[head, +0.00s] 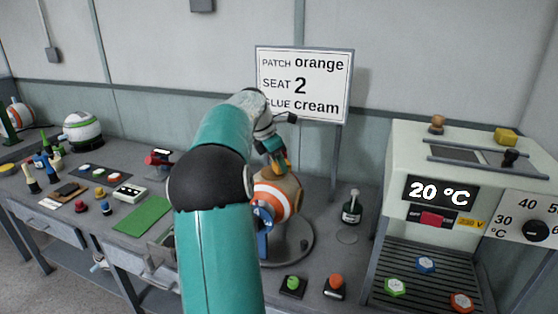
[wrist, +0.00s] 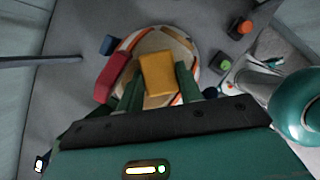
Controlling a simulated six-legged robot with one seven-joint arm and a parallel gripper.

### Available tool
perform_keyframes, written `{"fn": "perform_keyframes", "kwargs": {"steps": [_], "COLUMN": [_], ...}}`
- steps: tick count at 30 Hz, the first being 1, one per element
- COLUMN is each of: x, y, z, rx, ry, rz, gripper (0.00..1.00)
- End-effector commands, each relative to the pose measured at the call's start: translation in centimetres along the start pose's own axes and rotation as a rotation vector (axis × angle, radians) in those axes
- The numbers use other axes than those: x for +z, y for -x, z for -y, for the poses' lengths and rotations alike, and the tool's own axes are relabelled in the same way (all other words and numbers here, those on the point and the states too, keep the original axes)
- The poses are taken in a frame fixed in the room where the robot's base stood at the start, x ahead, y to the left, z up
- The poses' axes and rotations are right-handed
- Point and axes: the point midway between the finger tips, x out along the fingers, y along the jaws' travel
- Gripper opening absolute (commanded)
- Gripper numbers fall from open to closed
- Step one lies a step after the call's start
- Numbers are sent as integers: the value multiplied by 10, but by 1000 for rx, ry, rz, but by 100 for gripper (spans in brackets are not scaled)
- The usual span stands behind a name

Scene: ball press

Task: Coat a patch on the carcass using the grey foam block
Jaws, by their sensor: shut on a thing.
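The carcass is a ball with orange, white and tan bands (head: 280,195), standing on a round grey plate; its tan top also shows in the wrist view (wrist: 180,45). My gripper (head: 274,155) is over the top of the ball. In the wrist view its green fingers (wrist: 158,85) are shut on a yellow-orange block (wrist: 157,72), which lies over the ball's tan face. I cannot tell whether the block touches the ball. I can make out no grey foam block. The sign (head: 304,82) reads patch orange, seat 2, glue cream.
A blue clamp-like part (head: 262,225) stands at the ball's front. Green (head: 292,285) and orange (head: 335,285) buttons sit in front. A machine reading 20 °C (head: 440,192) is at right. A green mat (head: 143,216) lies left.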

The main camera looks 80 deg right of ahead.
Motion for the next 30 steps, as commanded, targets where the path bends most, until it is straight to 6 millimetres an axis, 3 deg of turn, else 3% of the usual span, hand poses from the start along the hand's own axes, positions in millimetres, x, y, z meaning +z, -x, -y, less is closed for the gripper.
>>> {"fn": "perform_keyframes", "kwargs": {"steps": [20,30], "x": [-4,-19], "y": [-10,-2], "z": [0,-16], "rx": [1,1], "ry": [1,2], "rz": [0,0], "gripper": [17,17]}}
